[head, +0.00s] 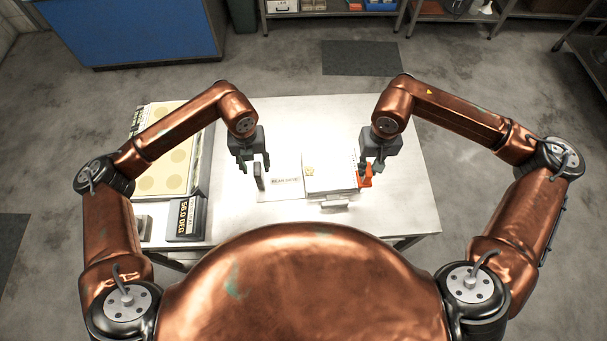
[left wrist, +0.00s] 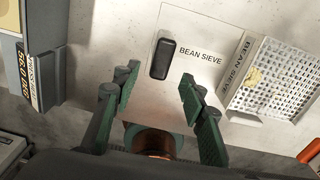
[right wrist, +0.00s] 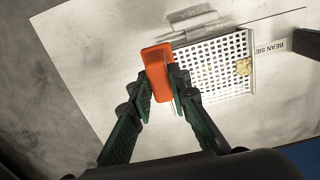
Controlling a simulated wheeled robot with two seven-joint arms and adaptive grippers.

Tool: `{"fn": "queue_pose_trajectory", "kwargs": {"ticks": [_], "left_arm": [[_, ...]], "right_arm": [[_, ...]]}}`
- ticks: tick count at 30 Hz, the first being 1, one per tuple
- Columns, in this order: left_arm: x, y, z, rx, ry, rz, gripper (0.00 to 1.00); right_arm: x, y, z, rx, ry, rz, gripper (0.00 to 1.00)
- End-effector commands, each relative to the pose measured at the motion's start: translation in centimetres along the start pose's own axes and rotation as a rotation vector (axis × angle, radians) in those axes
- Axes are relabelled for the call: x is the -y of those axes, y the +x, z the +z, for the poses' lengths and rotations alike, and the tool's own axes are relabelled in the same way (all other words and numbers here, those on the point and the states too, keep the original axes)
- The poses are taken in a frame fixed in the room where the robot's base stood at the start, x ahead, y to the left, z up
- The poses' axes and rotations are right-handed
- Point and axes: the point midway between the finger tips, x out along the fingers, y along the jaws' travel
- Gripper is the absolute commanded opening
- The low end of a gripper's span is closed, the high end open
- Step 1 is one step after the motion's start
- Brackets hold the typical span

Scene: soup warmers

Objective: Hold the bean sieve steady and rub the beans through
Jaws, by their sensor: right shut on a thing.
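The bean sieve (head: 330,187) is a pale box with a perforated metal top, seen closer in the left wrist view (left wrist: 284,92) and right wrist view (right wrist: 208,66). A small yellowish clump of beans (right wrist: 244,66) lies on its mesh, near the labelled edge. A black upright handle (left wrist: 161,58) stands to its left on a flat plate marked BEAN SIEVE (left wrist: 201,54). My left gripper (head: 253,167) is open and empty by the handle; the handle shows ahead between its fingers in the left wrist view. My right gripper (right wrist: 158,86) is shut on an orange block-like tool (right wrist: 157,70) at the sieve's right side.
The white table (head: 405,205) is clear to the right and behind the sieve. A metal bracket (head: 335,204) sits at the sieve's near edge.

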Motion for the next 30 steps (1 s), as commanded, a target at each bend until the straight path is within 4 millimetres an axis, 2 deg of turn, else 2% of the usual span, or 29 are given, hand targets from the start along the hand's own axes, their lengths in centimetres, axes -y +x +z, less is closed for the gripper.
{"fn": "queue_pose_trajectory", "kwargs": {"ticks": [8, 21, 30], "left_arm": [[-0.1, 2.8, -0.1, -0.003, 0.001, 0.005, 0.39], [-0.1, 9.0, -0.2, -0.003, 0.0, 0.003, 0.39], [-0.1, 11.6, -0.1, -0.002, 0.0, 0.002, 0.39]], "right_arm": [[0.0, 0.0, 0.0, 0.0, 0.0, 0.0, 0.0], [0.0, 0.0, 0.0, 0.0, 0.0, 0.0, 0.0], [0.0, 0.0, 0.0, 0.0, 0.0, 0.0, 0.0]]}}
